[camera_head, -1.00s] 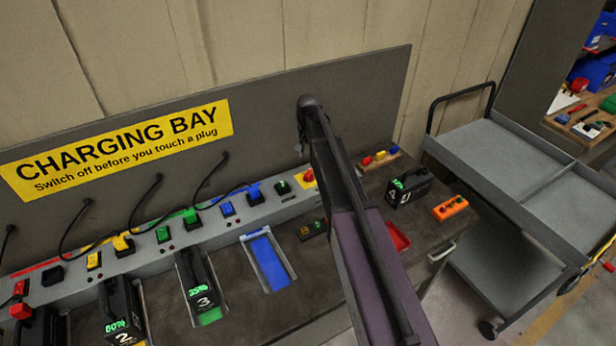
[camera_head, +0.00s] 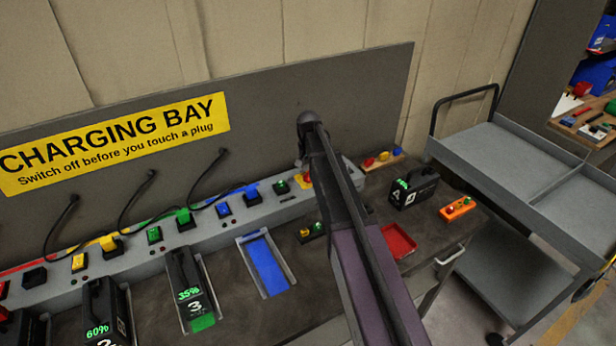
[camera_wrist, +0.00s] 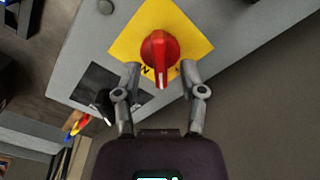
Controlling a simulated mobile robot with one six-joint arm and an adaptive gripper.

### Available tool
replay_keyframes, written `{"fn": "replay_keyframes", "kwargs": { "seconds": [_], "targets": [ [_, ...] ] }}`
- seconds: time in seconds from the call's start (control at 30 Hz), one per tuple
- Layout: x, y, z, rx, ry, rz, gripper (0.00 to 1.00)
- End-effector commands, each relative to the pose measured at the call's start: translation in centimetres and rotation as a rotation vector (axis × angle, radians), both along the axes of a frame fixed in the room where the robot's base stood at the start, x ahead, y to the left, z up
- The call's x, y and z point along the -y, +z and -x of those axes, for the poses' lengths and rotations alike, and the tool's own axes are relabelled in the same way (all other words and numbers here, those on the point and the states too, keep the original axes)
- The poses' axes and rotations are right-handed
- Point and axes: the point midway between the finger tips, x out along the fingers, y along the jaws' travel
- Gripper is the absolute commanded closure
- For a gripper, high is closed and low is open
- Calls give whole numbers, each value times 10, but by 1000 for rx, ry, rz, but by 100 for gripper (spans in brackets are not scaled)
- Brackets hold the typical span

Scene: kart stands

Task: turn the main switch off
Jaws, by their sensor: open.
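The main switch (camera_wrist: 160,52) is a red rotary knob on a yellow square plate (camera_wrist: 193,30), seen in the wrist view at the top middle. The knob's pointer lies toward my gripper, between letters partly hidden on the plate. My gripper (camera_wrist: 160,72) is open, with one finger on each side of the knob's lower end. I cannot tell whether the fingers touch it. In the head view my arm hides most of the switch; a bit of its plate (camera_head: 305,180) shows left of the arm.
The grey charging rail (camera_head: 130,262) runs along the wall with coloured plugs and switches. Battery packs, such as one marked 35% (camera_head: 188,285), stand before it. A blue empty bay (camera_head: 267,267), red tray (camera_head: 399,241) and grey cart (camera_head: 500,160) lie around my arm.

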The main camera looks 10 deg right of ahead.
Motion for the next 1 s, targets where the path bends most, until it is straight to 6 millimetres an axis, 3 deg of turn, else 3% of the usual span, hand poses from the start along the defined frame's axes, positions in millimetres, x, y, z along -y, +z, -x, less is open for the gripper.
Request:
{"fn": "replay_keyframes", "kwargs": {
  "seconds": [0.2,0.63,0.8,1.0],
  "targets": [
    [0,-11,0,0,0,0,47],
    [0,-12,0,0,-1,0,47],
    [1,-12,0,0,-1,0,98],
    [-3,-12,0,-1,0,0,100]
  ]
}}
